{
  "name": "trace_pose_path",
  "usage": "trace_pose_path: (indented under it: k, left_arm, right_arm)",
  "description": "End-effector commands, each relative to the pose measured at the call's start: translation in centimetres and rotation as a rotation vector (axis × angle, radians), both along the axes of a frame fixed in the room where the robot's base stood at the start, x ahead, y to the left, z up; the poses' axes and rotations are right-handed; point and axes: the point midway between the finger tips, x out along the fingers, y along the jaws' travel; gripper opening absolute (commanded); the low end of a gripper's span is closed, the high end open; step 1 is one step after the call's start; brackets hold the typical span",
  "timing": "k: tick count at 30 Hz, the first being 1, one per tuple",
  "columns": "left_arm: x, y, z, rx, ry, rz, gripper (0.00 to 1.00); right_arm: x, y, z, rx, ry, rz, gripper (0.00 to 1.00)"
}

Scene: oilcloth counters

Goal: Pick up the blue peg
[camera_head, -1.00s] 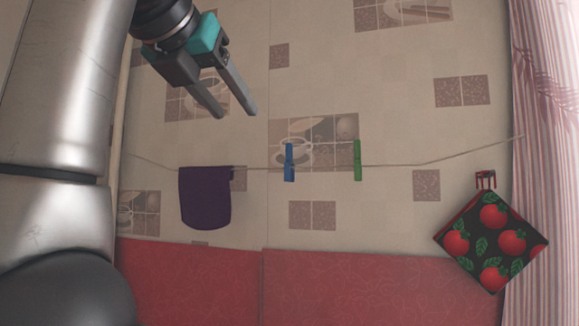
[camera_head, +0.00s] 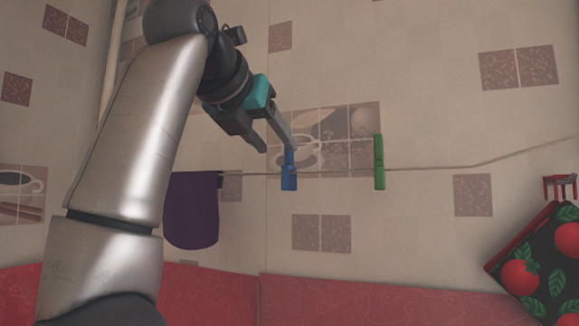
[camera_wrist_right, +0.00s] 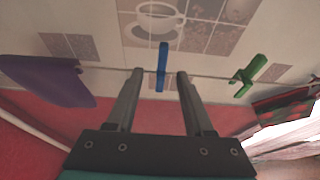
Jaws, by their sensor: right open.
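The blue peg (camera_head: 288,171) is clipped upright on a thin line in front of the tiled wall. In the right wrist view the blue peg (camera_wrist_right: 162,66) stands just beyond the fingertips, between them across the picture. My right gripper (camera_head: 280,150) is open and empty, its fingertips close to the peg's upper left in the head view. In the right wrist view the right gripper (camera_wrist_right: 158,76) has its two fingers spread, one to each side of the peg. I cannot tell whether either finger touches it. My left gripper is not in view.
A green peg (camera_head: 379,162) is on the same line (camera_head: 440,167) to the right. A purple cloth (camera_head: 190,212) hangs to the left, partly behind my right arm. A tomato-patterned pot holder (camera_head: 540,265) hangs at the lower right. Red panels (camera_head: 380,302) run along the bottom.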

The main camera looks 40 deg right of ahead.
Motion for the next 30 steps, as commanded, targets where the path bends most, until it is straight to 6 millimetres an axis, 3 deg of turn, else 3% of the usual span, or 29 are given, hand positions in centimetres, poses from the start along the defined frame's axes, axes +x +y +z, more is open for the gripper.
trace_pose_path:
  k: [4,11,21,30]
  left_arm:
    - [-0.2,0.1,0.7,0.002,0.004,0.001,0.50]
    - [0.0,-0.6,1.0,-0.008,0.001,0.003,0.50]
    - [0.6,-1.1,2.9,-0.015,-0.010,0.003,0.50]
    - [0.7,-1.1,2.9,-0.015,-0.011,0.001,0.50]
  right_arm:
    - [1.2,-2.5,-0.9,0.001,0.002,-0.004,0.53]
    - [1.9,-3.9,-1.5,0.000,0.001,-0.002,0.53]
    - [3.6,-7.6,-3.1,0.000,0.002,-0.002,0.53]
    - [3.9,-8.1,-3.4,-0.001,0.000,0.000,0.53]
